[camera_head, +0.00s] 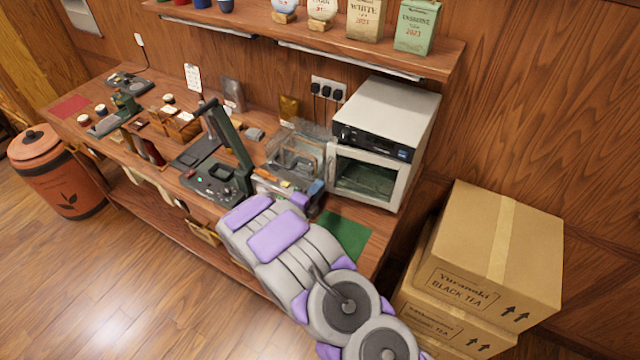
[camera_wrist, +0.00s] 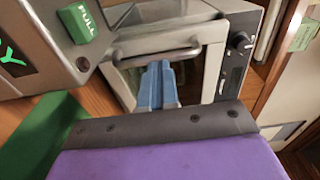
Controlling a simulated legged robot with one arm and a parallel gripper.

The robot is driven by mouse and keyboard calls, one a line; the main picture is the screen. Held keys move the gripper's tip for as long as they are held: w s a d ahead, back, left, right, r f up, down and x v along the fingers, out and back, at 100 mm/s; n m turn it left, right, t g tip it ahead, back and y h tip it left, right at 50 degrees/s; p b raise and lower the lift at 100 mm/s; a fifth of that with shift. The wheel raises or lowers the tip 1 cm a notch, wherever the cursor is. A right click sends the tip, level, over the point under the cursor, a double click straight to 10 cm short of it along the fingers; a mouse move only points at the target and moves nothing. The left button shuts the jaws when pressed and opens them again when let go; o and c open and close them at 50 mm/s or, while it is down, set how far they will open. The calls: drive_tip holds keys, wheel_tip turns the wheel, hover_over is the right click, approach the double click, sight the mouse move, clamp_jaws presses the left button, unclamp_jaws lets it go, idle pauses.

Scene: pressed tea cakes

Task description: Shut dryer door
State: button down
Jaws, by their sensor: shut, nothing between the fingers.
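The dryer (camera_head: 385,115) is a white box at the right end of the bench, with a dark control strip above its door. The dryer door (camera_head: 368,180) has a pale frame and a dark window. It looks roughly in line with the front; I cannot tell whether a small gap is left. In the wrist view the view is turned, and the door's bar handle (camera_wrist: 158,54) lies just beyond my gripper (camera_wrist: 158,84). My blue fingers are together and empty, in front of the door; contact is unclear. In the head view my gripper (camera_head: 316,190) is mostly hidden by my arm.
A grey machine with a green lever (camera_head: 225,140) stands left of the dryer, and a clear case (camera_head: 293,152) sits between them. A green mat (camera_head: 343,236) lies before the dryer. Cardboard boxes (camera_head: 490,255) are stacked at the right. A shelf (camera_head: 340,50) hangs above.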

drive_tip(key=shift+x, duration=0.95)
drive_tip(key=shift+w, duration=0.15)
drive_tip(key=w, duration=0.2)
drive_tip(key=w+b, duration=0.1)
drive_tip(key=shift+w+r+b, duration=0.2)
drive_tip(key=shift+w+b, duration=0.1)
drive_tip(key=shift+w, duration=0.05)
drive_tip(key=shift+r, duration=0.1)
